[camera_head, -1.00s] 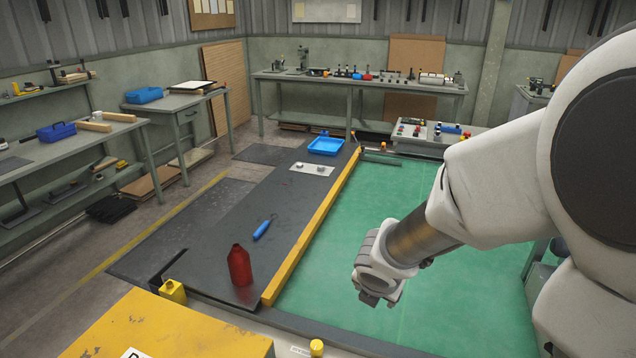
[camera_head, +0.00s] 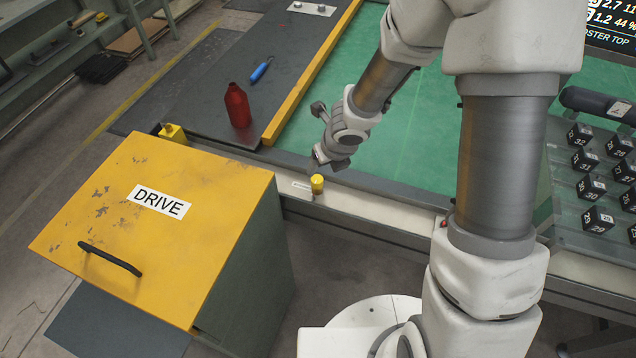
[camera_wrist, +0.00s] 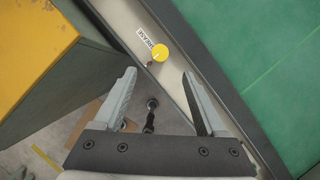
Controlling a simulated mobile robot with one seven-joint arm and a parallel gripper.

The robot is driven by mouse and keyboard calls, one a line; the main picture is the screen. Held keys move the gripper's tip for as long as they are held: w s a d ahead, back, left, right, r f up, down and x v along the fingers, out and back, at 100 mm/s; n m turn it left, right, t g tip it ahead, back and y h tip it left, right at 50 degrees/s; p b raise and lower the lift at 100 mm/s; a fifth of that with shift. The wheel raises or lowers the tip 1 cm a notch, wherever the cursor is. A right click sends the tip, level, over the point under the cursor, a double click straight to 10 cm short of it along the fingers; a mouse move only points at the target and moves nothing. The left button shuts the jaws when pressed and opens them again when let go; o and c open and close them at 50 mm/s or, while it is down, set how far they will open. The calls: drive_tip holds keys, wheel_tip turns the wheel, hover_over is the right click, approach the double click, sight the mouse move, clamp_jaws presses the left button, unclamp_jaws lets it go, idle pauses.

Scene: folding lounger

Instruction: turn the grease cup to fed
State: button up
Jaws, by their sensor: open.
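The grease cup is a small yellow knob (camera_head: 317,184) on the pale front rail of the green bed, beside a small white label. In the wrist view the yellow cap (camera_wrist: 160,53) shows from above with a small pale mark on it, next to the label (camera_wrist: 146,43). My gripper (camera_head: 318,163) is just behind and above the cup in the head view. In the wrist view its two fingers (camera_wrist: 160,72) are spread and empty, with the cap beyond the tips, roughly midway between them. I see no contact with the cup. I cannot read its setting.
A yellow cabinet marked DRIVE (camera_head: 160,230) stands close on the left. Black numbered blocks (camera_head: 591,187) are at right. The green bed (camera_head: 440,130) is clear.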

sight(317, 179)
drive_tip(key=b+x, duration=0.5)
drive_tip(key=x, duration=0.5)
drive_tip(key=shift+w+a+f+b, duration=0.1)
drive_tip(key=shift+w+f+b, duration=0.05)
drive_tip(key=shift+f+b, duration=0.15)
drive_tip(key=shift+r, duration=0.1)
clamp_jaws()
